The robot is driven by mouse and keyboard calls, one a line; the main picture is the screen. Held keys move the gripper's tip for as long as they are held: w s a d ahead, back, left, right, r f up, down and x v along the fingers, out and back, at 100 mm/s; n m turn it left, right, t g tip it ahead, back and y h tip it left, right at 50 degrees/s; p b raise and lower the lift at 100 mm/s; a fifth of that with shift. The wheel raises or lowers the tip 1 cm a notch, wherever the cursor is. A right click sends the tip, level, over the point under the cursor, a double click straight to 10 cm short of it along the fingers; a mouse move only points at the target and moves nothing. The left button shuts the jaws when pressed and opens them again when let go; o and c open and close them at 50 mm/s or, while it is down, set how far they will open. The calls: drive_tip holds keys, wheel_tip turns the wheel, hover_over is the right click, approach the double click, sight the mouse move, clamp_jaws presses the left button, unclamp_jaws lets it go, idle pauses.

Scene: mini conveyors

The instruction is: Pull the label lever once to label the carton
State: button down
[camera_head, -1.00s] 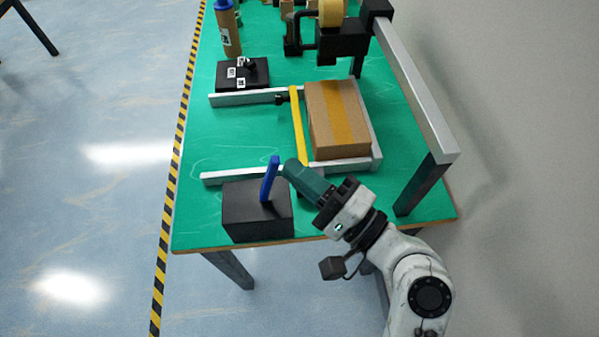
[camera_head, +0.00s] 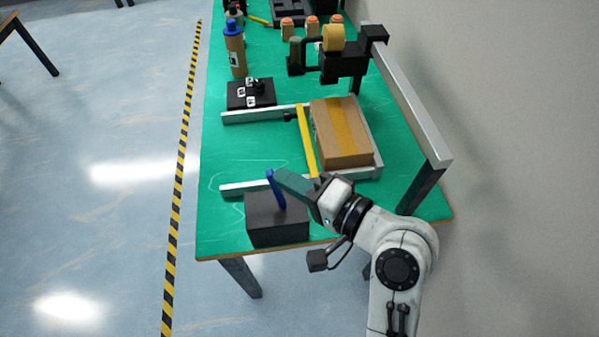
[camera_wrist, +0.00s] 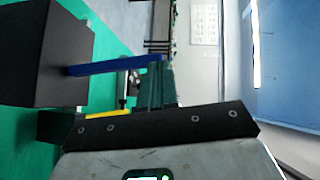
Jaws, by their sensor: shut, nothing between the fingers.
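The blue lever (camera_head: 276,191) stands on a black box (camera_head: 277,225) at the near end of the green table, its top tilted to the left. It also shows in the wrist view (camera_wrist: 105,66), sticking out from the black box (camera_wrist: 45,50). My gripper (camera_head: 280,178) is shut and empty. Its dark green fingers (camera_wrist: 158,90) are at the upper part of the lever, on its right side, and appear to touch it. The brown carton (camera_head: 342,132) with a tan tape strip lies between rails behind the lever. I see no label on its visible faces.
A yellow bar (camera_head: 306,142) runs along the carton's left side. A black block with white tags (camera_head: 250,94) and a brown bottle (camera_head: 235,50) stand farther back. A tape-roll device (camera_head: 340,55) and a grey overhead rail (camera_head: 412,105) are at the right. The table's left middle is clear.

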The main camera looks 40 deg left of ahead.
drive_tip(key=shift+n+h, duration=0.4)
drive_tip(key=shift+s+a+f+p, duration=0.1)
drive_tip(key=shift+s+a+p, duration=0.5)
drive_tip(key=shift+s+a, duration=0.25)
drive_tip(key=shift+s+a+p, duration=0.6)
drive_tip(key=shift+s+a, duration=0.05)
drive_tip(key=shift+s, duration=0.3)
